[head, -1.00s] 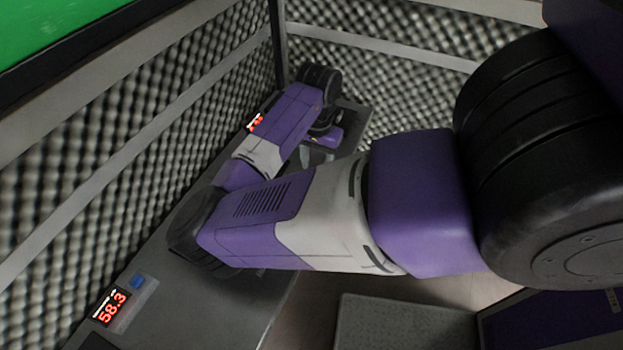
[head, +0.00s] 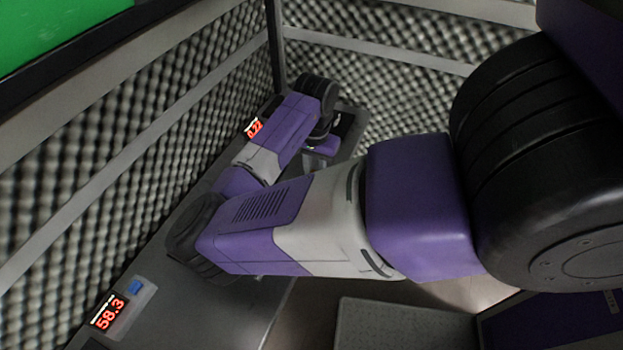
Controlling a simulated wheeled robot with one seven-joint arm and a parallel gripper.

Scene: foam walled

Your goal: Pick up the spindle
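I cannot make out the spindle in the head view; my arm covers much of the bench. My gripper (head: 316,160) is at the far end of the arm, low over the far part of the grey bench (head: 230,312). Only a small grey part of it shows below the purple wrist, and its fingers are too hidden to tell open from shut.
A red display reading 58.3 (head: 108,312) with a small blue block (head: 135,287) beside it is on the near bench. Another red display (head: 254,127) stands farther back. Foam walls (head: 150,130) close in the left and back. A grey box top (head: 400,325) is at lower right.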

